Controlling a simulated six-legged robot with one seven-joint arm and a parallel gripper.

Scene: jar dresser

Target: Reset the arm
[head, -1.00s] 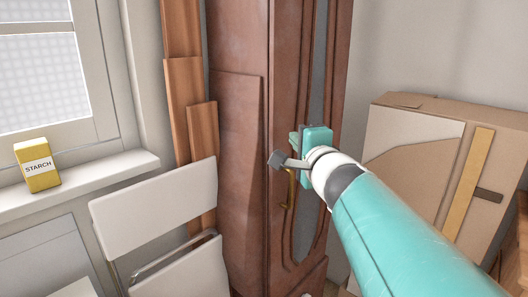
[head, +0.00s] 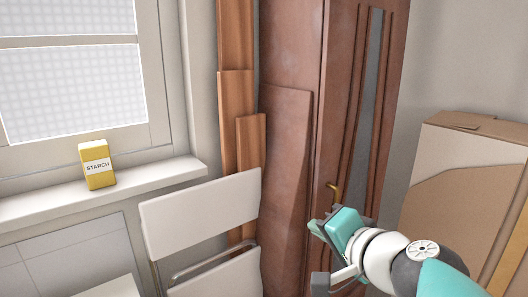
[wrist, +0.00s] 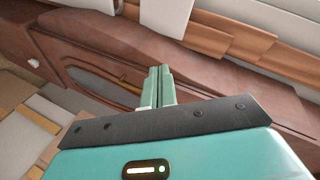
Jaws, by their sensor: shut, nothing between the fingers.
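My gripper (wrist: 157,86) is shut and empty; its two teal fingers lie together in the wrist view. In the head view my gripper (head: 318,226) is at the lower right, in front of the lower part of a tall brown wooden dresser (head: 290,60). The dresser's door has a narrow grey glass panel and a brass handle (head: 334,188), which shows just above my gripper. The handle also appears in the wrist view (wrist: 129,85), beyond the fingers. My arm hides part of the lower door. I cannot tell the distance between the fingers and the door.
A white folding chair (head: 203,213) stands left of the dresser, with wooden planks (head: 236,90) behind it. A yellow starch box (head: 97,166) sits on the windowsill (head: 150,180). Cardboard boxes (head: 460,150) stand at the right.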

